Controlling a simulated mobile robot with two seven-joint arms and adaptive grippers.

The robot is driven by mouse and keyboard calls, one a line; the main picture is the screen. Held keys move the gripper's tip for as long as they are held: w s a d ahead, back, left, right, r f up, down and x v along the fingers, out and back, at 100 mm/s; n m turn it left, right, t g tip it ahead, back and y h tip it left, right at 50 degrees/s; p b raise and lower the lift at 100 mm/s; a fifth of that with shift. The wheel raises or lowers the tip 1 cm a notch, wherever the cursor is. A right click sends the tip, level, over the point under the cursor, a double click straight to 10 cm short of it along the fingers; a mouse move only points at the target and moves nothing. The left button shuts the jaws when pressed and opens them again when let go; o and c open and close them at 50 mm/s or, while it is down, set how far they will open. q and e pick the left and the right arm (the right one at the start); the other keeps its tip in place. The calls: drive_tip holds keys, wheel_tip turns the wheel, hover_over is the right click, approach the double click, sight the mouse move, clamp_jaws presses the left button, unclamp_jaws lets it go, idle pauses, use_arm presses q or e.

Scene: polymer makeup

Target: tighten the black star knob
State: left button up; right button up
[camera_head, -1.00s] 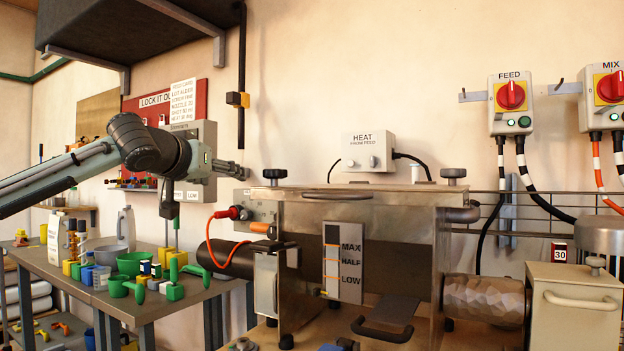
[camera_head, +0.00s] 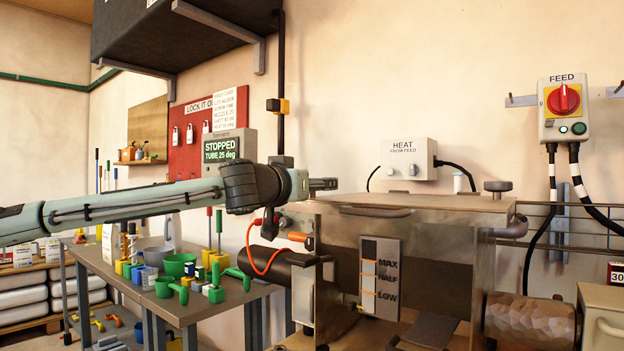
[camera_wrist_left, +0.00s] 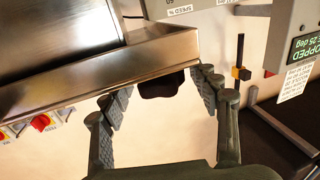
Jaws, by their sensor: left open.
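The black star knob (camera_wrist_left: 160,85) shows in the left wrist view as a dark lobed shape under the edge of a steel lid. It lies between the open fingertips of my left gripper (camera_wrist_left: 157,94), with light wall visible on both sides of it. I see no clear contact. My right gripper is not in view.
A second, greyer knob (camera_head: 498,187) stands at the hopper's right. A heat box (camera_head: 407,158) is behind the lid. A red plug with an orange cable (camera_head: 250,240) is below my arm. A display (camera_head: 222,148) reads STOPPED. A table (camera_head: 190,310) with green cups is at left.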

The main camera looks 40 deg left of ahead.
use_arm(q)
drive_tip(key=shift+w+a, duration=0.1)
drive_tip(key=shift+w, duration=0.05)
drive_tip(key=c, duration=1.2)
